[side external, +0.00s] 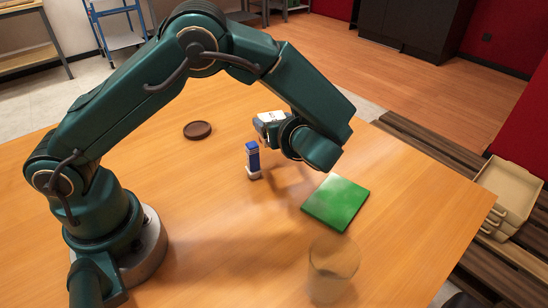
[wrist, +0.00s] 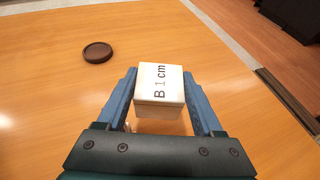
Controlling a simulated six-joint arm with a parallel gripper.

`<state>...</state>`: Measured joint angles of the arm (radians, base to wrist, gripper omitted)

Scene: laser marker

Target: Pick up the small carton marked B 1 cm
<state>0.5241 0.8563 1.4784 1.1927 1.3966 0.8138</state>
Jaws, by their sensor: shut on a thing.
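The small white carton (wrist: 160,82) has "B 1 cm" in dark print on its top face. My gripper (wrist: 159,100) has its two blue fingers on either side of the carton, shut on it. In the side external view only a pale bit of the carton (side external: 254,176) shows at the lower end of the blue finger (side external: 253,158). It is at or close to the table; I cannot tell whether it touches the wood.
A green square pad (side external: 336,202) lies to the right of my gripper. A clear glass (side external: 331,270) stands near the front. A dark brown round dish (side external: 197,130) lies to the left, beyond it. Beige trays (side external: 506,190) are past the right table edge. The wooden table (side external: 225,265) is otherwise mostly clear.

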